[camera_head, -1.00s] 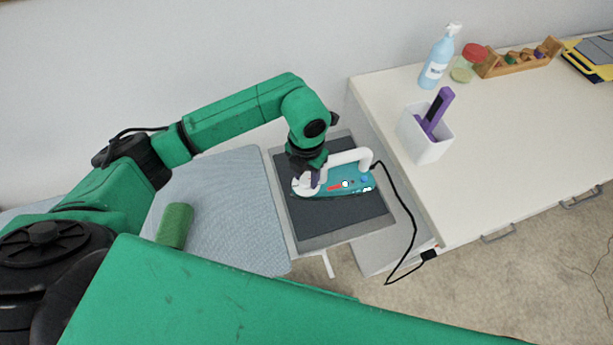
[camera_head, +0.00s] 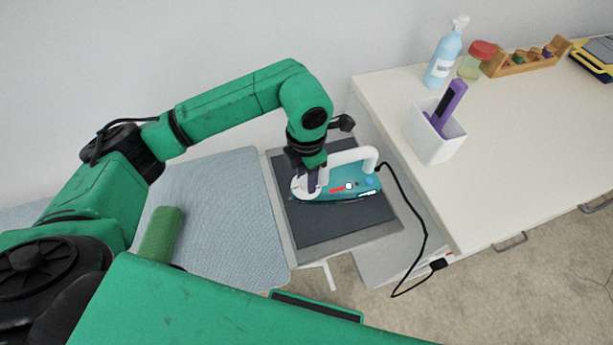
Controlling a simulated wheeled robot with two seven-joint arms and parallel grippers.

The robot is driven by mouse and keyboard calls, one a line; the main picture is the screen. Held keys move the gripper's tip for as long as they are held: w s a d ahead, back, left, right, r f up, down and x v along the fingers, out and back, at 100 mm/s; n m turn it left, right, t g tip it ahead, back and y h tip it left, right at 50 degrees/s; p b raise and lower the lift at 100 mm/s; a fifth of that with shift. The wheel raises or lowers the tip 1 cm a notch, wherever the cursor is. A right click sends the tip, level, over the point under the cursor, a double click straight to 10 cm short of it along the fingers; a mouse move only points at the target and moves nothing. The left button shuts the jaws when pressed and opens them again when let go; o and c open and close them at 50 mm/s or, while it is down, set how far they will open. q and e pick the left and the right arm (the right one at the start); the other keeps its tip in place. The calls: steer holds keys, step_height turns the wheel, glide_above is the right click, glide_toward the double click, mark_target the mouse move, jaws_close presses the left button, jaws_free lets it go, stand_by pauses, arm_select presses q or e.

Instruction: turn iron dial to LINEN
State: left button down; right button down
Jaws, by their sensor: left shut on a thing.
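The iron (camera_head: 340,189) has a teal body and a white handle, and lies on the dark rest pad (camera_head: 325,222) at the end of the ironing board. Its round white dial (camera_head: 300,189) is at the iron's left end, partly hidden by my gripper. My left gripper (camera_head: 312,184) comes down from above onto the dial and is shut on it. The dial's markings are too small to read. My right gripper is not in view.
The ironing board (camera_head: 225,215) holds a green roll (camera_head: 161,235). A black cord (camera_head: 405,205) runs from the iron over the right side. A white counter (camera_head: 500,150) at right carries a white holder (camera_head: 432,140), a blue spray bottle (camera_head: 445,55) and a wooden rack (camera_head: 525,62).

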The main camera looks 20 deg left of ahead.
mark_target(306, 182)
arm_select(q)
steer(key=shift+c, duration=2.2)
jaws_free()
steer(key=shift+r, duration=0.1)
step_height(306, 182, up, 15)
steer(key=b, duration=0.1)
steer(key=shift+f, duration=0.2)
steer(key=shift+s+f, duration=0.1)
